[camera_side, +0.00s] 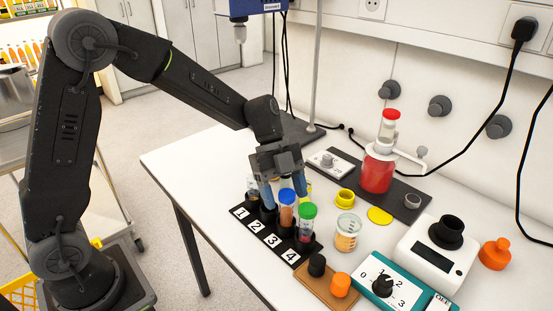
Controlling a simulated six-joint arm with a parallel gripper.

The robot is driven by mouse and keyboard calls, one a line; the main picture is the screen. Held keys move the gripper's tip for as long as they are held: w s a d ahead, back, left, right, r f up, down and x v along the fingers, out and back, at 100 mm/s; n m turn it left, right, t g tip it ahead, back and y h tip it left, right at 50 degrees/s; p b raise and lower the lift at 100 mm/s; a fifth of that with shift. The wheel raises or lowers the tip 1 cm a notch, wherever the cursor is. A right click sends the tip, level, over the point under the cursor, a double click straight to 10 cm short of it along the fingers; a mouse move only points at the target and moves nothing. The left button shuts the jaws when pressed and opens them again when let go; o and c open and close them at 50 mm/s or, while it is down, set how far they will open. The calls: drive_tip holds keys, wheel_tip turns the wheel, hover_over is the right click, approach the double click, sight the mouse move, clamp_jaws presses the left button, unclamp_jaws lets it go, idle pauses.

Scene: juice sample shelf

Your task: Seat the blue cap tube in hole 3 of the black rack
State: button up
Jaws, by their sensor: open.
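The black rack (262,233) lies on the white table, with labels 1 to 4 along its front side. The blue cap tube (287,213) stands upright with orange contents, in line with label 3; its lower end sits in or behind the rack's dark holder, so how deep it is cannot be told. My gripper (283,194) is open above the rack, with its blue fingers on either side of the blue cap; contact cannot be told. A green cap tube (307,221) stands by label 4. Another tube near label 1 is partly hidden by my gripper.
A beaker (347,233) and yellow lids (379,215) stand right of the rack. A brown block with black and orange caps (340,284), a teal dial box (382,287) and a white scale (436,257) are in front. A red-filled bottle (377,172) stands behind.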

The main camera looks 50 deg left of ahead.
drive_tip(key=v, duration=1.2)
drive_tip(key=s+a+n+t+y, duration=0.1)
drive_tip(key=s+n+t+y, duration=0.5)
drive_tip(key=s+n, duration=1.4)
drive_tip(key=shift+a+r+n+t, duration=0.25)
drive_tip(key=shift+r+n+t, duration=0.25)
drive_tip(key=shift+t, duration=0.2)
drive_tip(key=shift+s, duration=0.1)
